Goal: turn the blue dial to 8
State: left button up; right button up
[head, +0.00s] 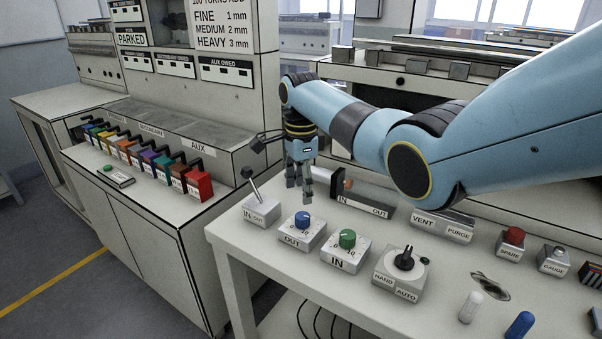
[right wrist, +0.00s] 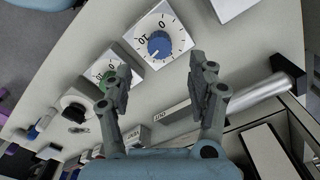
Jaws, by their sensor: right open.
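The blue dial (head: 302,220) sits on a light box labelled OUT (head: 298,239) near the front left of the right-hand bench. In the right wrist view the blue dial (right wrist: 159,45) shows on a white face with tick marks, 0 and 10 near each other. I cannot tell which number it points to. My right gripper (head: 299,186) hangs pointing down, above and a little behind the dial. Its fingers (right wrist: 162,72) are open and empty, apart from the dial. My left gripper is not in view.
A green dial (head: 347,239) labelled IN stands just right of the blue one. A lever box (head: 261,209) stands to its left. A black HAND/AUTO selector (head: 404,259) is farther right. A slotted IN/OUT block (head: 358,196) lies behind.

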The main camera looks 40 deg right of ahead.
jog(key=shift+r, duration=1.7)
